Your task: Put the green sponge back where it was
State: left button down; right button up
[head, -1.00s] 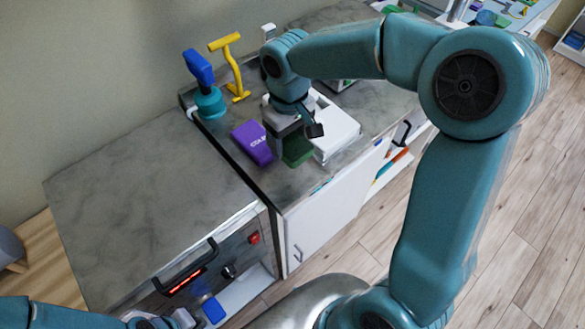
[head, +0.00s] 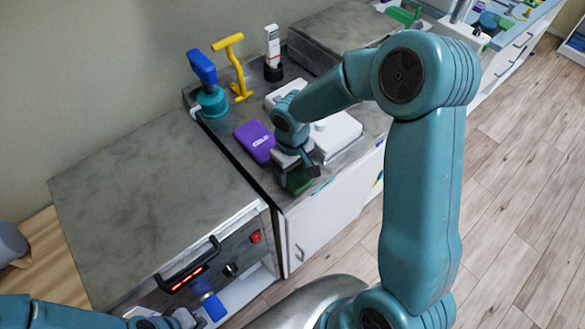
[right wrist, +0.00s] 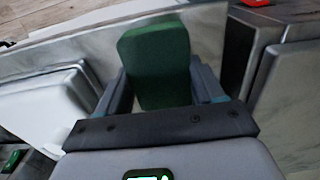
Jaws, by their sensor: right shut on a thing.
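The green sponge (head: 298,181) is in my right gripper (head: 297,168), near the front edge of the grey counter. In the right wrist view, the sponge (right wrist: 155,62) stands up between the two fingers of my right gripper (right wrist: 160,85), which is shut on it. In the head view, the gripper and wrist hide most of the sponge. I cannot tell whether it touches the counter. My left gripper (head: 186,319) is at the bottom edge, beside a blue object (head: 214,307). Its fingers are too small and cut off to read.
A purple box (head: 255,141) lies left of my right gripper, and a white case (head: 338,136) lies right of it. A blue-and-teal tool (head: 208,88), a yellow handle (head: 236,68) and a white device (head: 272,52) stand behind. The left grey counter top (head: 140,200) is clear.

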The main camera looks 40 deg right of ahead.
aim_at(293, 172)
jog(key=shift+f, duration=0.2)
jog(key=o, duration=0.9)
jog(key=shift+w, duration=0.1)
jog(key=shift+o, duration=0.2)
jog(key=shift+r, duration=0.15)
jog(key=shift+d+r, duration=0.1)
jog(key=shift+r, duration=0.15)
notch_tip(293, 172, up, 12)
jog(key=shift+f, duration=0.15)
jog(key=shift+s+f, duration=0.1)
jog(key=shift+s, duration=0.15)
